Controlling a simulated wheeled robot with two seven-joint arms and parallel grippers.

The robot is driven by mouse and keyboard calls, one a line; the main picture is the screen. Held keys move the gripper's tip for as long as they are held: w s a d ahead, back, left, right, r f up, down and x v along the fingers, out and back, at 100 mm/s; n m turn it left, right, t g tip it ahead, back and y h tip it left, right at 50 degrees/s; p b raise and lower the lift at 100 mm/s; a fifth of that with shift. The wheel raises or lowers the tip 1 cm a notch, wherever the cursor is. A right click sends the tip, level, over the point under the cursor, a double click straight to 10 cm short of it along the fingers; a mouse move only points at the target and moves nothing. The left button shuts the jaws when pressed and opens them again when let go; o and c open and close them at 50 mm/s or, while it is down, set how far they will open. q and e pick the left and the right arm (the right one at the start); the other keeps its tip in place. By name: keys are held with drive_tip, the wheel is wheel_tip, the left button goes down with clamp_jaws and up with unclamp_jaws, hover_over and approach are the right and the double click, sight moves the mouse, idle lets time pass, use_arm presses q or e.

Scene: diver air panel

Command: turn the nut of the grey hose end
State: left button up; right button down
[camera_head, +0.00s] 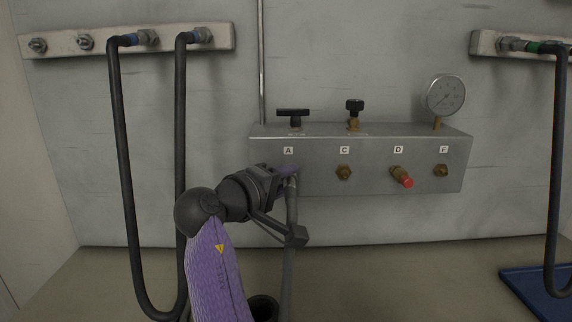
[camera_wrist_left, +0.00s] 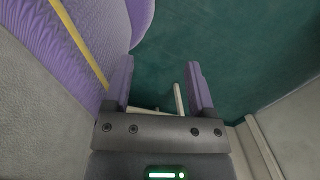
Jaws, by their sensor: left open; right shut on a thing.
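The grey hose (camera_head: 291,212) hangs down from under label A at the left of the metal panel (camera_head: 320,182). Its top end bends in toward port A. I cannot tell how far the nut is threaded. My left gripper (camera_wrist_left: 160,82) shows only in the left wrist view, open, with nothing between its fingers.
The panel carries two black-handled valves (camera_head: 293,116) (camera_head: 354,112), a gauge (camera_head: 444,95), brass ports C (camera_head: 344,173) and F (camera_head: 441,170), and a red-tipped fitting (camera_head: 402,177) at D. Black hoses (camera_head: 122,180) (camera_head: 558,170) hang at both sides. A blue tray (camera_head: 525,288) lies lower right.

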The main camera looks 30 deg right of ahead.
drive_tip(key=shift+s+m+y+p, duration=0.1)
drive_tip(key=shift+m+y+p, duration=0.7)
drive_tip(key=shift+p, duration=0.45)
use_arm(q)
drive_tip(key=shift+t+h, duration=0.3)
drive_tip(key=shift+t, duration=0.1)
drive_tip(key=shift+w+d+r+p, duration=0.15)
drive_tip(key=shift+w+d+r, duration=0.3)
drive_tip(key=shift+r, duration=0.2)
drive_tip(key=shift+w+d+r+p, duration=0.1)
drive_tip(key=shift+w+d+r, duration=0.25)
drive_tip(key=shift+d+r, duration=0.2)
drive_tip(key=shift+w+d+r+p, duration=0.15)
drive_tip(key=shift+w+d+r, duration=0.25)
drive_tip(key=shift+r, duration=0.3)
use_arm(e)
drive_tip(key=shift+f+y, duration=0.15)
drive_tip(key=shift+y, duration=0.15)
use_arm(q)
drive_tip(key=shift+s+a, duration=0.1)
drive_tip(key=shift+s, duration=0.1)
use_arm(e)
drive_tip(key=shift+c, duration=1.6)
unclamp_jaws()
use_arm(q)
drive_tip(key=shift+a, duration=0.1)
